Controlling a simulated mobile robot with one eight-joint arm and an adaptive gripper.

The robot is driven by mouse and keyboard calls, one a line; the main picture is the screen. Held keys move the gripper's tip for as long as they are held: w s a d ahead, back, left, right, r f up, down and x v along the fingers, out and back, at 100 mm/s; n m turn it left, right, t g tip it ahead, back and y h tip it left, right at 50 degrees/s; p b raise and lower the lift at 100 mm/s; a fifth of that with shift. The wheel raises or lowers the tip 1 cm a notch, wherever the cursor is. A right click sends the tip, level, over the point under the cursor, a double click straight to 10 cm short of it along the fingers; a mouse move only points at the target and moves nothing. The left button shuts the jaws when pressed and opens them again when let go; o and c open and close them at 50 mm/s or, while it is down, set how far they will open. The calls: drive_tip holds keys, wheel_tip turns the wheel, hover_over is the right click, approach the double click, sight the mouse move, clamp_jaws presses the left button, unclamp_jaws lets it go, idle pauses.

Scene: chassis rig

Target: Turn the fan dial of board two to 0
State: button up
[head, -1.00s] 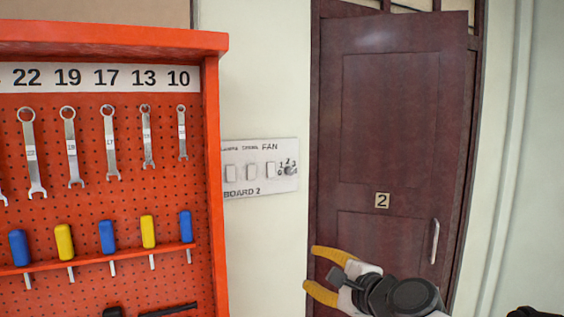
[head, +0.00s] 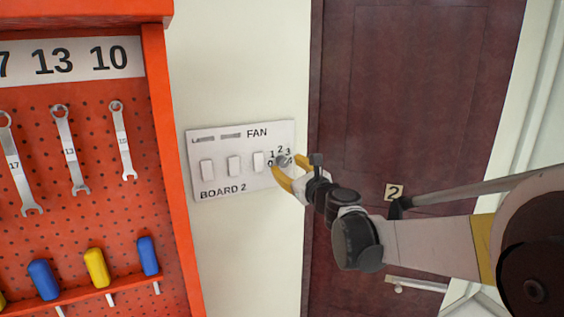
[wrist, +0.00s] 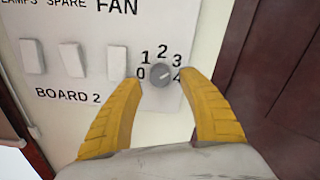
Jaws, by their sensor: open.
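Board two (head: 222,182) is a white panel on the pale wall, labelled BOARD 2 and FAN. Its fan dial (wrist: 160,76) is a small grey round knob with the numbers 0 to 4 around it. A light mark on the knob points to the upper right, towards the 3 and 4 side; the exact number is hard to tell. My gripper (wrist: 160,82) is open, with its yellow fingers on either side of the dial, the left near the 0 and the right near the 4. In the head view my gripper (head: 288,165) reaches the board's right end. Contact with the dial is not clear.
White rocker switches (wrist: 75,58) sit left of the dial on the same board. A red pegboard (head: 90,225) with wrenches and coloured-handled tools stands to the left. A dark red door (head: 400,90) marked 2 is to the right.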

sight(284, 163)
drive_tip(key=shift+x, duration=1.7)
drive_tip(key=shift+r, duration=0.1)
drive_tip(key=shift+c, duration=0.4)
clamp_jaws()
